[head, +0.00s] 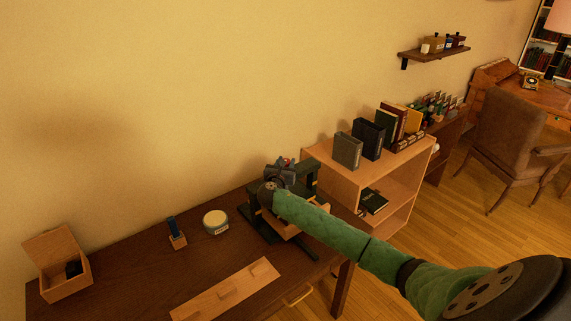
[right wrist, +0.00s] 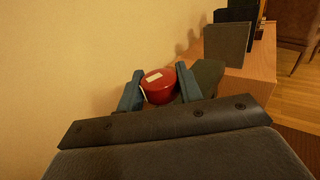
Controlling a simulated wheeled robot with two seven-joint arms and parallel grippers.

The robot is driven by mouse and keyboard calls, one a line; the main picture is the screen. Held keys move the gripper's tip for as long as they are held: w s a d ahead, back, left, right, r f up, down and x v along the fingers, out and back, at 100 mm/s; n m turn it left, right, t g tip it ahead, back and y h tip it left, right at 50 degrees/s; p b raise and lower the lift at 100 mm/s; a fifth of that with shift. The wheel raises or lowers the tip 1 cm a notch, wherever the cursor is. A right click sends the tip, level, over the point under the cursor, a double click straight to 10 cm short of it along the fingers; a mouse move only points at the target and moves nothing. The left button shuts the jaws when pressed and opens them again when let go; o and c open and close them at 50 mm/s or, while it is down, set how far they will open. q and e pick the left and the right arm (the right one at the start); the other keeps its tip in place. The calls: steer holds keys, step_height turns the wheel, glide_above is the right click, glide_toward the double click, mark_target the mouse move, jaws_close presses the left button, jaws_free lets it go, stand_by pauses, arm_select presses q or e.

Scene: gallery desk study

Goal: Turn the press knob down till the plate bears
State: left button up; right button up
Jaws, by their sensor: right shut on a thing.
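The dark press (head: 257,219) stands at the right end of the brown desk, with a light wooden part low in its frame. Its red knob (right wrist: 158,82), with a pale mark on top, sits between the blue fingers of my right gripper (right wrist: 159,90) in the right wrist view. In the head view my right gripper (head: 283,168) is at the top of the press, shut on the knob, with a little red showing. My green-sleeved right arm hides much of the press, and I cannot see whether the plate bears. My left gripper is not in view.
On the desk (head: 140,262) are an open wooden box (head: 60,268), a small blue-topped stand (head: 176,234), a round tin (head: 215,221) and a wooden strip (head: 226,291). A shelf unit (head: 338,185) with books stands close right of the press. The wall is close behind.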

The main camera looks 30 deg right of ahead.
steer(key=o, duration=1)
steer(key=shift+c, duration=0.2)
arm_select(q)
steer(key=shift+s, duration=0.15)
arm_select(e)
steer(key=shift+s+a, duration=0.1)
steer(key=shift+a, duration=0.05)
steer(key=shift+s+a+f+b, duration=0.15)
steer(key=shift+s+a+b, duration=0.1)
steer(key=shift+b, duration=0.05)
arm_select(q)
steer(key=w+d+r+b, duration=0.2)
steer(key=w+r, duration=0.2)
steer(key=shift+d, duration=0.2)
arm_select(e)
steer(key=v, duration=0.6)
steer(key=shift+s+a, duration=0.25)
steer(key=shift+a, duration=0.05)
